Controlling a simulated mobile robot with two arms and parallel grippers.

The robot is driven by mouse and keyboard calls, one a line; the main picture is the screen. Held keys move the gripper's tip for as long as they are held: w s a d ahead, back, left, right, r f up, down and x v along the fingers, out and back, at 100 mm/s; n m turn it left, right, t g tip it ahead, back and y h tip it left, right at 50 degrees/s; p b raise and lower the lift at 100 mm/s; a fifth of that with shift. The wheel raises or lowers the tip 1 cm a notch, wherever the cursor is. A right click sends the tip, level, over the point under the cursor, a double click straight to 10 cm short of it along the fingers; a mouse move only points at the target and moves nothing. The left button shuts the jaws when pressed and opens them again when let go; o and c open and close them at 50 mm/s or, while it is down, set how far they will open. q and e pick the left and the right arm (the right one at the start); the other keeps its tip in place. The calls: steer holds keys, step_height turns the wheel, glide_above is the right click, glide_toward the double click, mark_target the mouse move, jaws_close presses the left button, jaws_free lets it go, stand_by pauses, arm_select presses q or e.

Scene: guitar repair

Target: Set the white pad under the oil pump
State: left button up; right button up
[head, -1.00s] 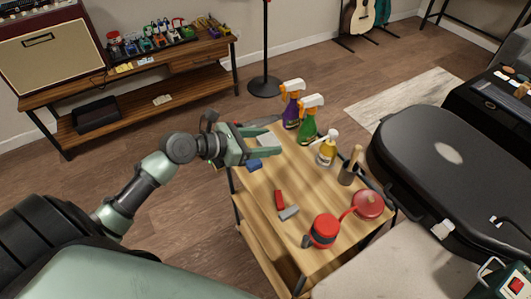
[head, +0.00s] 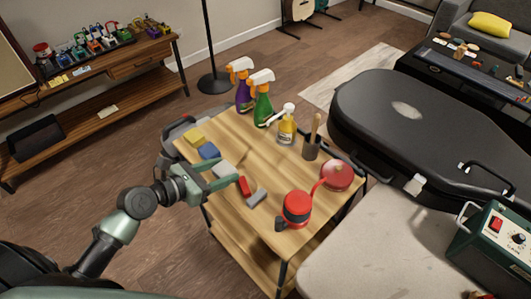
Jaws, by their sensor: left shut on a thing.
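The white pad (head: 226,170) is a small pale block between the fingers of my left gripper (head: 223,175) in the head view. The gripper is shut on it, over the left side of the wooden cart top (head: 270,160). I cannot tell how far it is above the wood. The oil pump (head: 287,128), a yellow bottle with a white pump head, stands upright on the cart, up and right of the gripper and apart from it. My right gripper is not in view.
A yellow block (head: 194,136), blue block (head: 209,150), red block (head: 244,186) and grey block (head: 258,197) lie nearby. Purple (head: 243,92) and green (head: 263,106) spray bottles stand behind. A brush cup (head: 311,147) and red items (head: 297,207) are right. The cart's middle is clear.

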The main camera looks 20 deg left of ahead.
arm_select(q)
glide_above(265, 154)
steer(key=shift+s+p, duration=0.15)
steer(key=shift+p, duration=0.2)
steer(key=shift+f, duration=0.15)
steer(key=shift+f+b, duration=0.45)
steer(key=shift+f, duration=1.1)
steer(key=o, duration=1.3)
steer(key=shift+f, duration=0.1)
